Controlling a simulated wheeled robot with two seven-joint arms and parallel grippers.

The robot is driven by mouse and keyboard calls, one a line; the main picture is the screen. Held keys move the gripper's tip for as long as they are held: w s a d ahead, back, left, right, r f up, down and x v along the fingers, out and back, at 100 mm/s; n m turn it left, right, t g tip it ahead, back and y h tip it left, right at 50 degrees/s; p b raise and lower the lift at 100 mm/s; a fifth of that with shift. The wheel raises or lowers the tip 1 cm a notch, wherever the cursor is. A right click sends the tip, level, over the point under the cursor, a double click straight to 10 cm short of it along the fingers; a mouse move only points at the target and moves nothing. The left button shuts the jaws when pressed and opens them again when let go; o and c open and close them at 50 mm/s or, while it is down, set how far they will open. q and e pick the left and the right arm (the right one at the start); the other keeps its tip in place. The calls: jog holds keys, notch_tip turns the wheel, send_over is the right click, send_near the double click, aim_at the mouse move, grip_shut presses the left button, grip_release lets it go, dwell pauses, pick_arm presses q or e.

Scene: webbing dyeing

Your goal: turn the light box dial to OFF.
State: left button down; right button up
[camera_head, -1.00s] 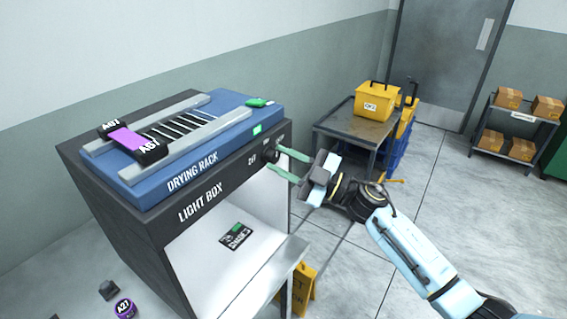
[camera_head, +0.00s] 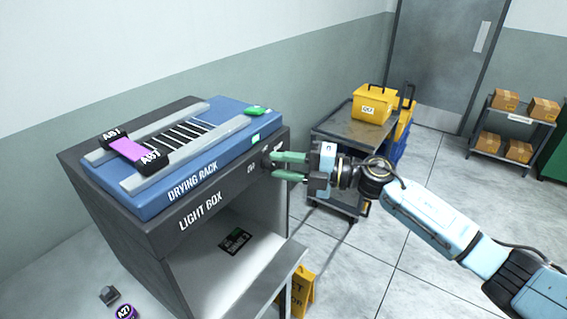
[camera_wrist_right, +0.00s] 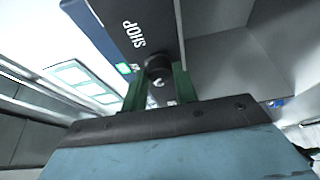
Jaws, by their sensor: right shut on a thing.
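The light box (camera_head: 200,211) is a dark cabinet with its dial (camera_head: 266,160) at the right end of the front panel. My right gripper (camera_head: 274,166) reaches in from the right with its green fingers at the dial. In the right wrist view the round black dial (camera_wrist_right: 157,67) sits between the fingertips, and the gripper (camera_wrist_right: 160,82) is shut on it. A label reading SHOP shows beside it there; the small marks in the head view are too small to read surely. The box's inside looks grey and unlit. My left gripper is out of view.
A blue drying rack (camera_head: 150,205) with a purple-banded piece lies on top of the box. A dark card (camera_head: 236,241) lies inside. A metal cart (camera_head: 345,125) with a yellow case (camera_head: 371,104) stands behind my right gripper. A yellow floor sign (camera_head: 301,290) stands below.

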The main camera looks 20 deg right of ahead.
jog(key=shift+n+h, duration=0.3)
jog(key=shift+n, duration=0.2)
dwell(0.3)
jog(key=o, duration=1)
jog(key=b+v, duration=0.3)
jog(key=v, duration=1)
jog(key=shift+d+r+b, duration=0.15)
jog(key=shift+d+b, duration=0.1)
jog(key=shift+b, duration=0.1)
